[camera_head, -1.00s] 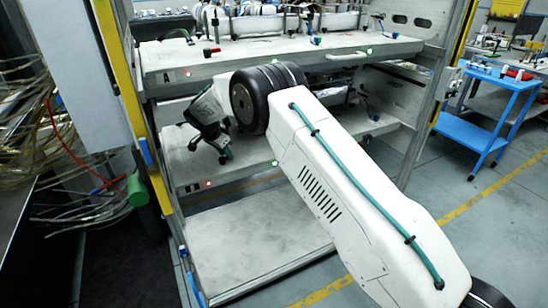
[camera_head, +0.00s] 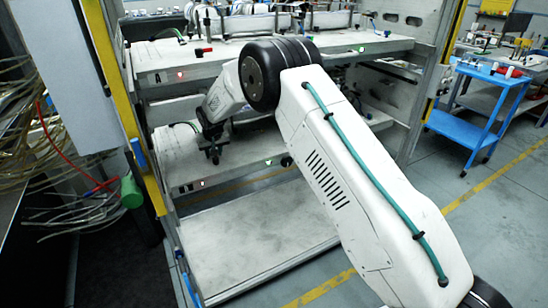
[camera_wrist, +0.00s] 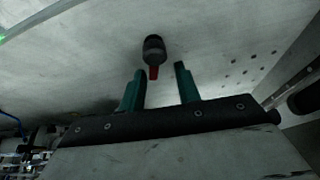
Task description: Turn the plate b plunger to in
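In the wrist view a dark round plunger knob with a red tip (camera_wrist: 154,53) stands on a pale metal surface. It lies just beyond my gripper (camera_wrist: 160,77), a little left of the middle of the gap. My gripper's two teal fingers are apart with nothing between them. In the head view my gripper (camera_head: 213,150) is small and dark, low at the front of the middle shelf (camera_head: 240,172). The knob cannot be picked out there, and no plate label is readable.
The upper shelf (camera_head: 220,63) overhangs my wrist and has a red lamp (camera_head: 180,74) and a green lamp (camera_head: 361,50) on its front edge. The middle shelf edge has a pale lamp (camera_head: 201,183). A yellow frame post (camera_head: 118,85) stands left. A blue cart (camera_head: 478,115) stands right.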

